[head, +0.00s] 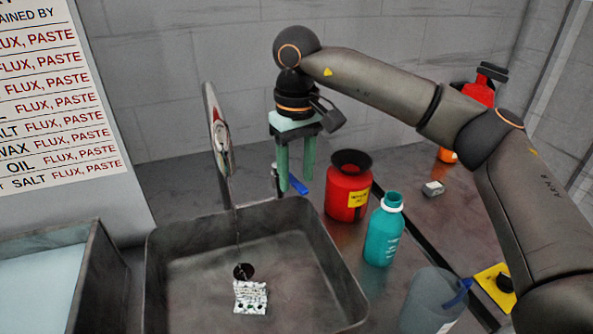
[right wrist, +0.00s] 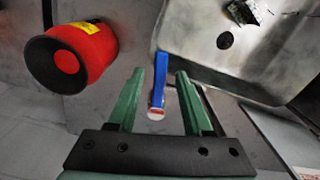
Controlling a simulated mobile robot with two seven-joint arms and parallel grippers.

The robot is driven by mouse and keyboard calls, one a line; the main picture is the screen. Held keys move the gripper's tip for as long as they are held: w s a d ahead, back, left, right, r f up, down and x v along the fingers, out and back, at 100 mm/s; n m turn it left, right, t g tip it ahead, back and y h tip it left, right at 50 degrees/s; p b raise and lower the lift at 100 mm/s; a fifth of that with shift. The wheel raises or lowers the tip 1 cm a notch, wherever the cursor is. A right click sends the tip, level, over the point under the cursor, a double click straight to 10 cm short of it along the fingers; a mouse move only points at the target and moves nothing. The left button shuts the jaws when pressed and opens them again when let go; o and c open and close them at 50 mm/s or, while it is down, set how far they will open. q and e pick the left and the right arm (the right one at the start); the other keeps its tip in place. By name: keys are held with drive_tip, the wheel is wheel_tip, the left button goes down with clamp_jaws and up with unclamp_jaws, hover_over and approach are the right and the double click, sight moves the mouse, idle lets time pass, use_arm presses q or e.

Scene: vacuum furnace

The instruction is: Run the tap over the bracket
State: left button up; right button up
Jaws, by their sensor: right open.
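The tap (head: 219,135) rises behind the sink (head: 165,285), its spout over the basin. A thin, faint line below the spout looks like a trickle of water, but I cannot be sure. The bracket (head: 250,297), pale with dark holes, lies on the sink floor just in front of the drain (head: 243,271). It shows partly at the top of the right wrist view (right wrist: 243,12). My right gripper (head: 296,185) points down, open, behind the sink's rim. The tap's blue lever (right wrist: 160,68) shows between its green fingers, with gaps on both sides; contact is not visible. My left gripper is out of view.
A red container (head: 345,203) stands close to the right of my right gripper. A teal bottle (head: 383,237) and a translucent jug (head: 425,305) stand right of the sink. A bin (head: 95,265) is at left. The wall is close behind.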

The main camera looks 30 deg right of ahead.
sight(297, 182)
drive_tip(key=shift+r, duration=0.1)
use_arm(q)
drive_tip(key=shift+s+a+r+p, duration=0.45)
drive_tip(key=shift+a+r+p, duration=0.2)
drive_tip(key=shift+p, duration=0.55)
use_arm(e)
wheel_tip(297, 182, up, 12)
drive_tip(key=shift+r, duration=0.15)
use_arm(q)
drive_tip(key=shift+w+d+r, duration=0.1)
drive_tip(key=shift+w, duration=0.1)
use_arm(e)
drive_tip(key=shift+c, duration=0.2)
